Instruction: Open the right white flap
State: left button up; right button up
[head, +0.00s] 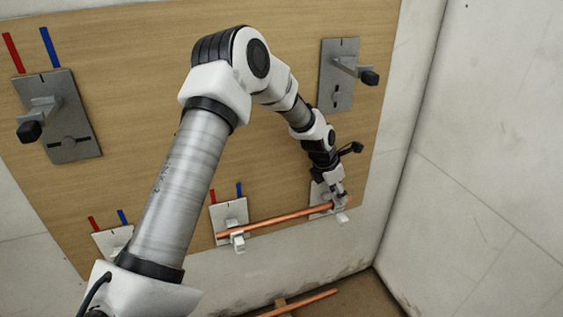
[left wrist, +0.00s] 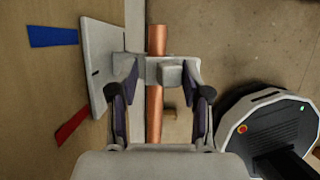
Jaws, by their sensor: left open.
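A copper pipe (head: 275,221) runs between two lower wall brackets. The right bracket's grey plate (head: 318,197) is partly hidden by my arm, and its small white flap (head: 342,217) shows just below my left gripper (head: 338,197). In the left wrist view, my left gripper (left wrist: 161,78) is open, with one finger on each side of the white flap piece (left wrist: 171,74). This piece lies across the copper pipe (left wrist: 155,112). Contact between fingers and flap cannot be told. The left bracket's white flap (head: 238,240) is also at the pipe. My right gripper is not in view.
The wooden board carries grey upper brackets at left (head: 72,135) and right (head: 338,95), with black-tipped arms sticking out. Red and blue strips mark the bays. A white wall (head: 480,160) stands close on the right. Another copper pipe (head: 300,304) lies low near the floor.

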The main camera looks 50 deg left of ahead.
aim_at(336, 204)
pick_arm(q)
jog(key=p+v, duration=0.5)
jog(key=v, duration=0.4)
jog(key=s+d+f+m+g+p, duration=0.2)
jog(key=s+d+f+m+p, duration=0.5)
jog(key=s+d+f+m, duration=0.65)
jog(key=s+d+m+g+y+p, duration=0.1)
jog(key=s+m+p, duration=0.5)
jog(key=s+m, duration=1)
jog(key=shift+s+d+g, duration=0.5)
jog(key=shift+s+d, duration=0.2)
jog(key=shift+s, duration=0.55)
jog(key=shift+r, duration=0.15)
